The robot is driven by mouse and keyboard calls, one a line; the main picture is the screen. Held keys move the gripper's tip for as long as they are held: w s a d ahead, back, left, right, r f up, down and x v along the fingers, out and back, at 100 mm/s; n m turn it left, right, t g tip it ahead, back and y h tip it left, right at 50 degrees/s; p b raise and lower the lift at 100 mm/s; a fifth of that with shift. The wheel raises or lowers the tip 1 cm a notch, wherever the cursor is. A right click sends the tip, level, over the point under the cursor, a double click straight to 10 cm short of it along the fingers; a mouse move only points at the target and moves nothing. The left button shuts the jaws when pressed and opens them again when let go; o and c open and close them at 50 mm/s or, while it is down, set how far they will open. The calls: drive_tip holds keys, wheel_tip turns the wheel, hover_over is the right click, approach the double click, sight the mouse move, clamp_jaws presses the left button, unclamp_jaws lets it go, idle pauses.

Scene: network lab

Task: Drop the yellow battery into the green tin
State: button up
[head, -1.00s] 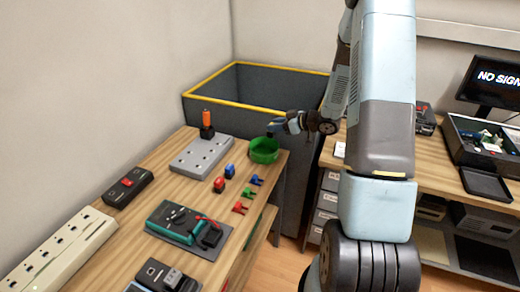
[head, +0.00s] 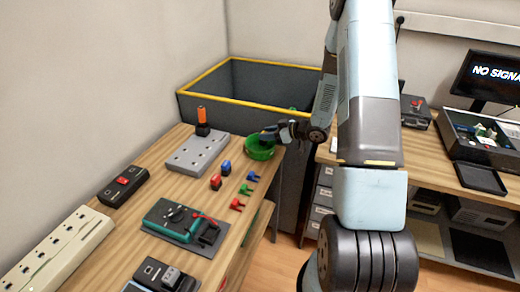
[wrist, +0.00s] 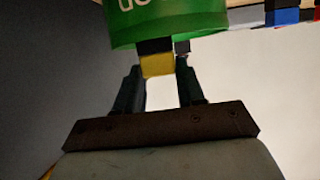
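The green tin (head: 260,153) stands upright near the far right corner of the wooden bench. Its green side with white lettering also fills the top of the wrist view (wrist: 165,22). My gripper (head: 268,134) is at the tin's rim, on the right, with its fingertips over the tin's opening. In the wrist view, the yellow battery (wrist: 158,65), with a dark end, sits between the two fingertips and fills the gap between them. The battery cannot be made out in the head view, and its exact height against the rim is unclear.
A large yellow-rimmed grey bin (head: 243,91) stands behind the bench. A second desk (head: 425,151) is at the right.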

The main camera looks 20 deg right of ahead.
drive_tip(key=o, duration=0.5)
drive_tip(key=v, duration=1.3)
drive_tip(key=shift+s+d+r, duration=0.2)
drive_tip(key=shift+d, duration=0.05)
drive_tip(key=w+d+r+m+t+h, duration=0.2)
drive_tip(key=w+r+h, duration=0.2)
drive_tip(key=r+h, duration=0.6)
drive_tip(key=s+r+m+h, duration=0.2)
drive_tip(key=s+r+m, duration=0.25)
drive_tip(key=r, duration=0.75)
drive_tip(key=s+a+r+m+g, duration=0.1)
drive_tip(key=s+a, duration=0.3)
drive_tip(key=s, duration=0.5)
drive_tip(key=s+a+r+m+g+y, duration=0.1)
drive_tip(key=s+a+r+g, duration=0.1)
drive_tip(key=s, duration=0.7)
drive_tip(key=s+a+r+m+g, duration=0.1)
drive_tip(key=s+a+r+g, duration=0.1)
drive_tip(key=s+a, duration=0.5)
drive_tip(key=shift+s+r+y, duration=0.3)
drive_tip(key=shift+s+r, duration=0.2)
drive_tip(key=shift+s, duration=0.65)
